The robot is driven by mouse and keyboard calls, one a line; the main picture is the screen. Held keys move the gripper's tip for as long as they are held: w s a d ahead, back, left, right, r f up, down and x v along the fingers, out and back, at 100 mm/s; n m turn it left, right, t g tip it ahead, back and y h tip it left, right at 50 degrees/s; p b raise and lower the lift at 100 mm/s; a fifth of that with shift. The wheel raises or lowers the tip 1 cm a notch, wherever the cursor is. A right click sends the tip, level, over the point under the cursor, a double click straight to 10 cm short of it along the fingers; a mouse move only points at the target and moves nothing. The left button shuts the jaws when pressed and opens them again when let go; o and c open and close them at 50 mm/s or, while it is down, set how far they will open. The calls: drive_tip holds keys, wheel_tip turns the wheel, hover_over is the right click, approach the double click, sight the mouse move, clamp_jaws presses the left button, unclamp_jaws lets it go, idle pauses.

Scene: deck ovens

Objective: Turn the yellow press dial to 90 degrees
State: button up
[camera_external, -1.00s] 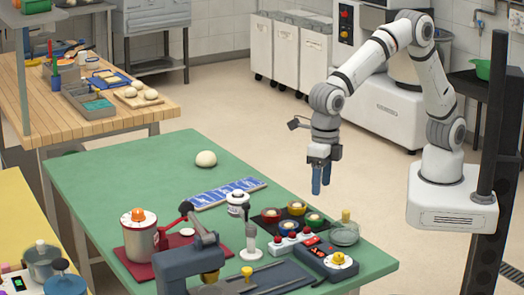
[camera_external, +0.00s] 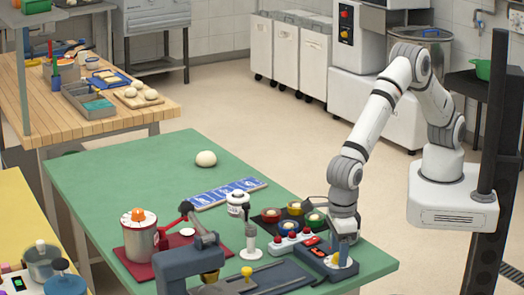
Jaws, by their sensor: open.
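The yellow dial (camera_external: 336,260) sits on a white round plate at the right end of a dark blue control box (camera_external: 312,258), near the front right of the green table. My gripper (camera_external: 342,256) points straight down over this dial, with its blue fingers low at the knob. The gripper is open. It covers most of the knob, so the dial's angle and any touch between fingers and knob cannot be made out.
Red-topped buttons (camera_external: 291,243) and a black tray with colored bowls (camera_external: 290,213) stand close behind and left of the box.

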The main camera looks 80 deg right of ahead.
drive_tip(key=shift+f, duration=0.1)
drive_tip(key=c, duration=1)
drive_tip(key=shift+o, duration=0.2)
